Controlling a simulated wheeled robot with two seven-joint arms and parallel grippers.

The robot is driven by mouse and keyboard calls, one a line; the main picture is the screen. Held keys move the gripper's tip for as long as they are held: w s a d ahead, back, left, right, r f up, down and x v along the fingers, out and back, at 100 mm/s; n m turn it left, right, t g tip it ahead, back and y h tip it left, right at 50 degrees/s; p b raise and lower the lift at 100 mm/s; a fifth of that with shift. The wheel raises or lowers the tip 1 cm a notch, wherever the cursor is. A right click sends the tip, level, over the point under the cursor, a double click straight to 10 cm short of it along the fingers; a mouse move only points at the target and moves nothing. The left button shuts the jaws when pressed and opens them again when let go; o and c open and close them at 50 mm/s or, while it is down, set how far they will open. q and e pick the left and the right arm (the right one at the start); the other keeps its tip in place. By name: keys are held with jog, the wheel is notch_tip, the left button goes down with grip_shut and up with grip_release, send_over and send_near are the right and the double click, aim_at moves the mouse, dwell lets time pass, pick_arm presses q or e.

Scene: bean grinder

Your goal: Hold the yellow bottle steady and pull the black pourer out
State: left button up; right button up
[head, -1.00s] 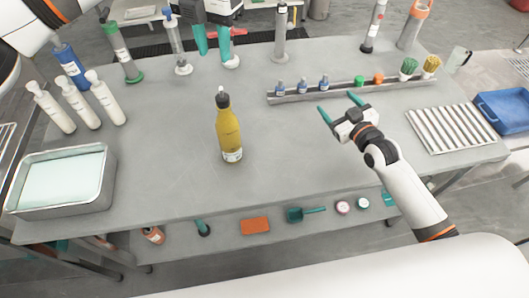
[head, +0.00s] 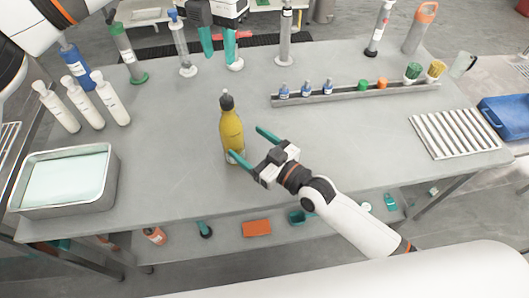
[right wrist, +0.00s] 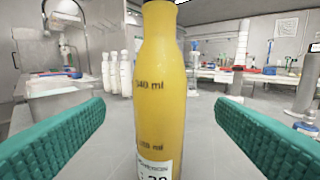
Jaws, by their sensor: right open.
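The yellow bottle (head: 231,134) stands upright near the middle of the grey table, with the black pourer (head: 226,102) in its neck. My right gripper (head: 247,143) is open, low beside the bottle on its right. In the right wrist view the bottle (right wrist: 160,90) stands ahead between the two teal fingers, with a gap on each side; its top and the pourer are almost wholly cut off. My left gripper (head: 220,60) is open and empty, up beyond the bottle over the back of the table, well apart from it.
White bottles (head: 84,103) and a metal tray (head: 30,207) stand at the left. A rack (head: 350,93) with small bottles and brushes is at the right, near a ribbed plate (head: 452,132). Cylinders line the back edge. The table around the yellow bottle is clear.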

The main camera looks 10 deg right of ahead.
aim_at(240, 137)
jog(key=x, duration=0.7)
jog(key=shift+c, duration=0.6)
